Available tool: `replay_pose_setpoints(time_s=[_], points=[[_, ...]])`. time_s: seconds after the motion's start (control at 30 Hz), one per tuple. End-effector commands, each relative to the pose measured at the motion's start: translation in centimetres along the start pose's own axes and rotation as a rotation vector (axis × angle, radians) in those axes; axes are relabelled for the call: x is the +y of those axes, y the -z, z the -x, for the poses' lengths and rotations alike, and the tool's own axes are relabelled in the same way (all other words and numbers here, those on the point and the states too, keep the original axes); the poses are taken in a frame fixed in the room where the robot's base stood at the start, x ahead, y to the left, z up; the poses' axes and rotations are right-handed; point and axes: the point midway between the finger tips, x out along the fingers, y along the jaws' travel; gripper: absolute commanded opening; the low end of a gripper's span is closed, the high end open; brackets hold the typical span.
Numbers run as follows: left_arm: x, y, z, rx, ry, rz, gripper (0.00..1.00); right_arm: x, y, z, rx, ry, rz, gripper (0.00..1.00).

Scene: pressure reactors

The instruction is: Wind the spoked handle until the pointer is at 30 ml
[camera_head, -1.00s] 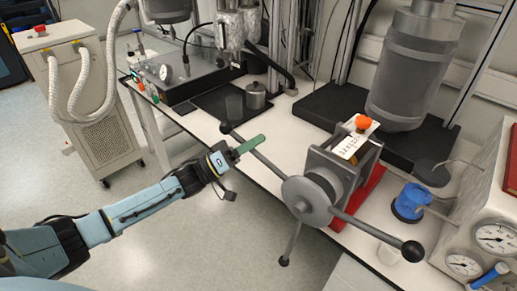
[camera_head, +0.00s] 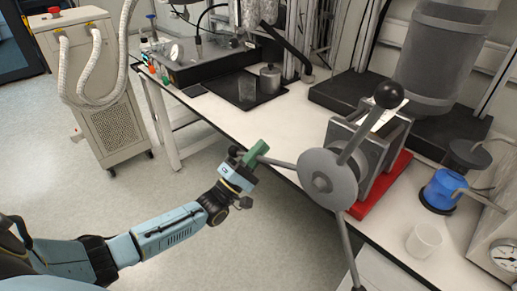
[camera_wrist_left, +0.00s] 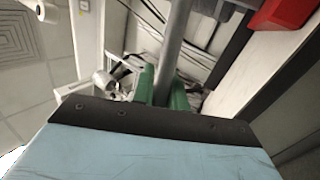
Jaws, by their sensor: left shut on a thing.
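The spoked handle (camera_head: 327,182) has a round grey hub on the front of the grey press unit (camera_head: 375,165). One spoke points up right to a black ball knob (camera_head: 388,95), one points down, and one points left to my left gripper (camera_head: 254,152). My left gripper's green fingers are shut on that left spoke near its outer end. In the left wrist view the spoke (camera_wrist_left: 175,40) runs between the green fingers (camera_wrist_left: 163,90). The white scale plate (camera_head: 387,118) is mostly hidden behind the knob and spoke. I cannot see the pointer or read the scale. My right gripper is not in view.
The press unit stands on a red base (camera_head: 385,185) at the edge of the white bench (camera_head: 235,120). A blue container (camera_head: 441,190), a clear beaker (camera_head: 424,241) and a pressure gauge (camera_head: 505,254) are to its right. Free floor lies left of the handle.

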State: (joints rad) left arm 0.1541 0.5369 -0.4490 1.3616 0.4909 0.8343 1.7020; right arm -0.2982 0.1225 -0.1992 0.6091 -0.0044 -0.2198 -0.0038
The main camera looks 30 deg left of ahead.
Motion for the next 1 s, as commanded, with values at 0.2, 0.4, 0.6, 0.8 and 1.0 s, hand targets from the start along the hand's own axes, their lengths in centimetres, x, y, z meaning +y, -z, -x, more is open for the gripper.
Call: replay_pose_setpoints(time_s=[0.2, 0.4, 0.6, 0.8, 1.0], points=[[-0.91, -0.34, 0.63, 0.016, 0.008, 0.031, 0.00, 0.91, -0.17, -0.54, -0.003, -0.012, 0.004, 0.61], [-0.93, -0.39, 0.64, 0.018, 0.008, 0.034, 0.00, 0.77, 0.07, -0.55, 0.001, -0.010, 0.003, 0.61], [-0.92, -0.42, 0.62, 0.017, 0.007, 0.034, 0.00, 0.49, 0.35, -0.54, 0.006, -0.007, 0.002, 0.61], [-0.80, -0.34, 0.52, 0.017, 0.004, 0.033, 0.36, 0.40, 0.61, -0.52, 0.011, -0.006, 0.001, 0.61], [-0.70, -0.27, 0.45, 0.018, 0.001, 0.032, 0.36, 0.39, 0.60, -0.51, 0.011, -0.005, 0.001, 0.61]])
